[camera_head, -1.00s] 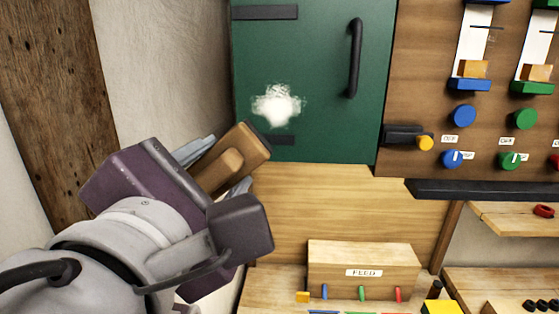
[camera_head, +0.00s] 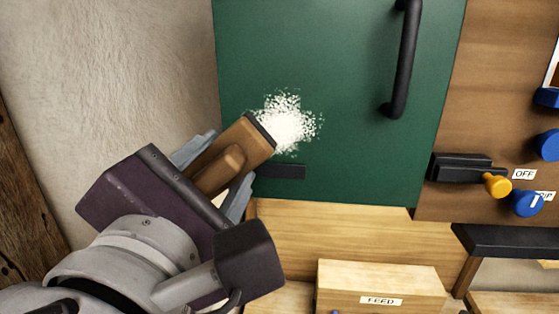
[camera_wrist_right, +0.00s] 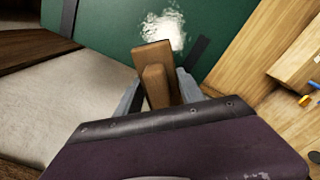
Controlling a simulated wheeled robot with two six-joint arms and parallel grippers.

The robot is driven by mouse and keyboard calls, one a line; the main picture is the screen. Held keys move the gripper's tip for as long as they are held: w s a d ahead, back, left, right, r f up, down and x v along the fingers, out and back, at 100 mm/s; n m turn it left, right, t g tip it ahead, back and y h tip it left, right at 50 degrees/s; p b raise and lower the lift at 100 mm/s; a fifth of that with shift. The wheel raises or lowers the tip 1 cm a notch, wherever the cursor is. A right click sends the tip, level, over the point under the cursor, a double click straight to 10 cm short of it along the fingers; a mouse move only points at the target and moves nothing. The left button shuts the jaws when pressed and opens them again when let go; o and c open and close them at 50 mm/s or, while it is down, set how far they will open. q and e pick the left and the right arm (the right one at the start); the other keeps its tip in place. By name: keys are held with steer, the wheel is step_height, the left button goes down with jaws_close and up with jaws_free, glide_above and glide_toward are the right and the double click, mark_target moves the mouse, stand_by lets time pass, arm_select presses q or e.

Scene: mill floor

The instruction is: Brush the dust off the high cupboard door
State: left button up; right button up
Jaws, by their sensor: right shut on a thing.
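The green cupboard door (camera_head: 340,60) fills the upper middle of the head view, with a black vertical handle (camera_head: 402,65) on its right side. A white dust patch (camera_head: 290,124) lies on its lower left part. It also shows in the right wrist view (camera_wrist_right: 163,30). My right gripper (camera_head: 212,168) is shut on a brown wooden brush (camera_head: 228,150). The brush's dark end is at the left edge of the dust patch in the head view; I cannot tell whether it touches the door. My left gripper is not in view.
Right of the door is a wooden panel with a black switch with a yellow knob (camera_head: 497,185) and blue knobs (camera_head: 527,203). A black ledge (camera_head: 505,241) juts out below it. A box labelled FEED (camera_head: 380,285) stands under the door. A pale wall (camera_head: 110,90) is at left.

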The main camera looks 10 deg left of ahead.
mark_target(235, 146)
steer(key=shift+s+r, duration=0.2)
steer(key=shift+s, duration=0.05)
steer(key=shift+w, duration=0.1)
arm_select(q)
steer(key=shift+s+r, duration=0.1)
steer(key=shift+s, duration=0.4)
arm_select(e)
steer(key=w, duration=0.5)
steer(key=shift+w+d, duration=0.1)
steer(key=shift+w, duration=0.15)
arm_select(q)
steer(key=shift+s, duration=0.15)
